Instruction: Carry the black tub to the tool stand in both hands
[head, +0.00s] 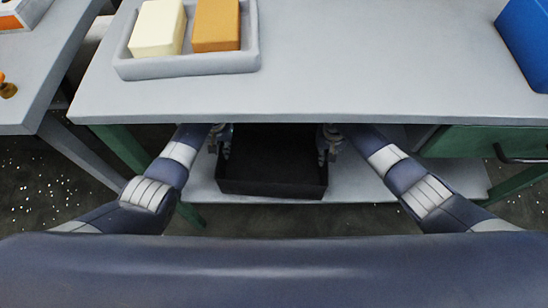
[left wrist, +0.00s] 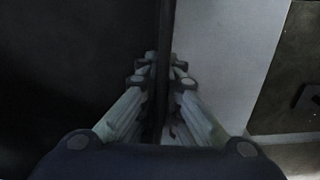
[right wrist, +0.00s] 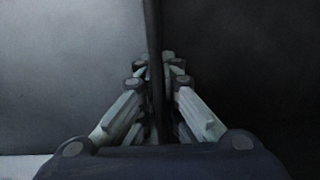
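The black tub (head: 270,187) is under the workbench, at its lower shelf, open side up and looking empty. I cannot tell whether it rests on the shelf or is just above it. My left gripper (head: 225,154) is at the tub's left wall, and my right gripper (head: 323,158) is at its right wall. In the left wrist view the fingers are closed around the tub's wall (left wrist: 165,45), one on each side. In the right wrist view the fingers close the same way on the opposite wall (right wrist: 154,40). I cannot make out which thing is the tool stand.
The workbench top (head: 350,75) overhangs the tub's far part. On it are a grey tray (head: 190,66) with a cream block (head: 157,28) and an orange block (head: 216,25), and a blue bin (head: 528,40). A green drawer (head: 480,142) is at right. Another table (head: 35,75) stands at left.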

